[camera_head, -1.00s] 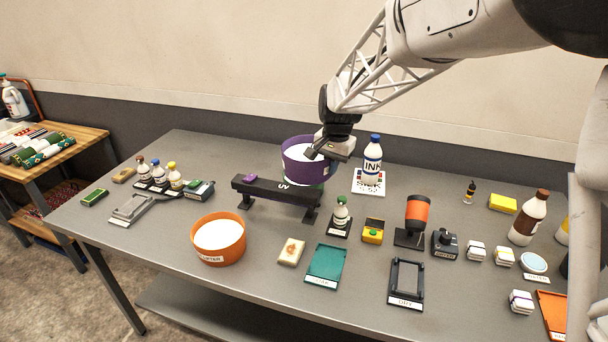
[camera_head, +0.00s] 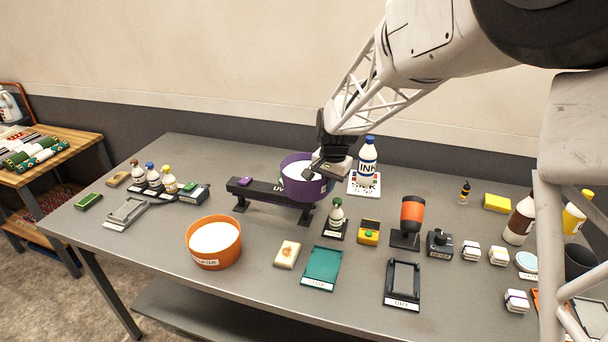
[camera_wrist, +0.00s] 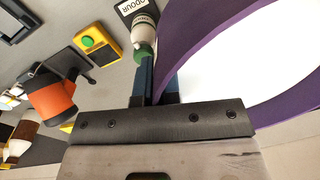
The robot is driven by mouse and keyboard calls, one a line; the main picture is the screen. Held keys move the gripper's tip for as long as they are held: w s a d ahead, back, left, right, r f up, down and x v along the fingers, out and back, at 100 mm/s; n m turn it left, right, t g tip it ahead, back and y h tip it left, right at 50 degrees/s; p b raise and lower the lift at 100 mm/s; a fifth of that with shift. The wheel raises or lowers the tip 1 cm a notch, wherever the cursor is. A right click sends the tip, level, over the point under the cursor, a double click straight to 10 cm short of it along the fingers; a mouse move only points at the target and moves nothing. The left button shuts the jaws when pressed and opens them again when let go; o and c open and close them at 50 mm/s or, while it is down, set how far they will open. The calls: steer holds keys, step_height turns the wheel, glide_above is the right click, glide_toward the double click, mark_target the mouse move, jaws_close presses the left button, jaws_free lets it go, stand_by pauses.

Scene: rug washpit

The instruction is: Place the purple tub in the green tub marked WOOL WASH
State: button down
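The purple tub (camera_head: 305,190), with a white inside, is near the back middle of the table. My gripper (camera_head: 318,170) is at its right rim. In the wrist view the fingers (camera_wrist: 158,85) straddle the purple wall (camera_wrist: 185,40) and are shut on it. The purple tub appears raised above the table. A sliver of green (camera_head: 281,184) at its left edge seems to be the green tub, otherwise hidden behind or under the purple tub. No WOOL WASH marking can be read.
A black UV bar (camera_head: 262,191) stands left of the purple tub. A green-capped bottle (camera_head: 337,212) stands just in front, an ink bottle (camera_head: 367,160) at right. An orange tub (camera_head: 213,250) is at front left, an orange-black device (camera_head: 411,215) at right.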

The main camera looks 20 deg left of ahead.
steer(key=w+a, duration=0.3)
steer(key=w, duration=0.4)
steer(key=w+a+f, duration=0.1)
steer(key=w+a, duration=0.3)
steer(key=w, duration=0.3)
steer(key=shift+w+f, duration=0.15)
steer(key=shift+w, duration=0.05)
steer(key=shift+f, duration=0.15)
stand_by(0.3)
steer(key=shift+f, duration=1.6)
steer(key=shift+f, duration=0.65)
steer(key=c, duration=1.3)
jaws_free()
steer(key=r, duration=0.8)
steer(key=d+r, duration=0.1)
steer(key=r, duration=0.4)
steer(key=shift+s, duration=0.2)
